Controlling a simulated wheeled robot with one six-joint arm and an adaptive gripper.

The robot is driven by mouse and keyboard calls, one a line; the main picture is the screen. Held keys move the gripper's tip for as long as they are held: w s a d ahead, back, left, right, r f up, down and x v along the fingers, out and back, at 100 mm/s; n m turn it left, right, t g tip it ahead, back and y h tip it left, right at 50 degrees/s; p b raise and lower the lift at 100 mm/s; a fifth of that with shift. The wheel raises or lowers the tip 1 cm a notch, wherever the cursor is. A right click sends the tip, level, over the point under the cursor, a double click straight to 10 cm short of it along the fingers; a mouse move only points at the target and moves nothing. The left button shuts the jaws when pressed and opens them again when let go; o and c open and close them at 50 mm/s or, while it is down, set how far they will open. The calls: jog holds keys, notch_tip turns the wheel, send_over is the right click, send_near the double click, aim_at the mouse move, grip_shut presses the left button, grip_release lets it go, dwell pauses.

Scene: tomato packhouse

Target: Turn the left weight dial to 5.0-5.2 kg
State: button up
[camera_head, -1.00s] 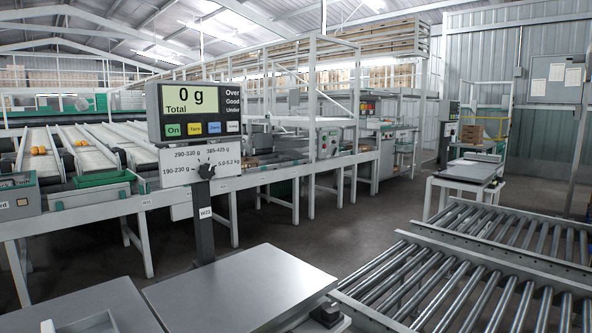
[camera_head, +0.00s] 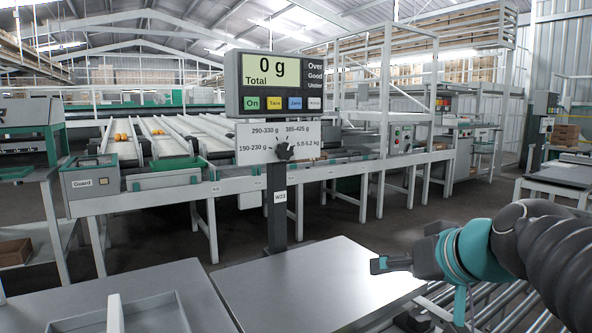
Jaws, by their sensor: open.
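The left weight dial (camera_head: 284,151) is a black knob on a white plate (camera_head: 254,136) below the scale display. The plate's marks read 190-230 g, 290-330 g, 385-425 g and 5.0-5.2 kg; which one the knob points to is too small to tell. The display (camera_head: 261,72) reads 0 g Total. My gripper (camera_head: 376,264) has come in from the right, over the right part of the scale's steel platform (camera_head: 300,285). It is open and empty, pointing left, below and to the right of the dial and apart from it.
The scale's dark post (camera_head: 277,215), labelled W23, carries the plate and display. Roller conveyors (camera_head: 500,308) lie at the right under my arm. A grey tray (camera_head: 125,316) lies at the front left. A second scale (camera_head: 543,107) stands far right. The space around the dial looks clear.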

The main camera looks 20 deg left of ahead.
aim_at(287, 153)
jog(key=w+a+r+n+t+y+b, duration=0.3)
jog(key=w+a+r+y+b, duration=0.35)
jog(key=w+a+r, duration=0.8)
jog(key=p+x, duration=0.1)
jog(key=x, duration=0.4)
jog(key=p+x, duration=0.1)
jog(key=x, duration=0.4)
jog(key=s+a+x, duration=0.1)
jog(key=x, duration=0.4)
jog(key=shift+a+f+p, duration=0.1)
jog(key=shift+f+p, duration=0.3)
jog(key=shift+c, duration=0.2)
jog(key=c, duration=1.1)
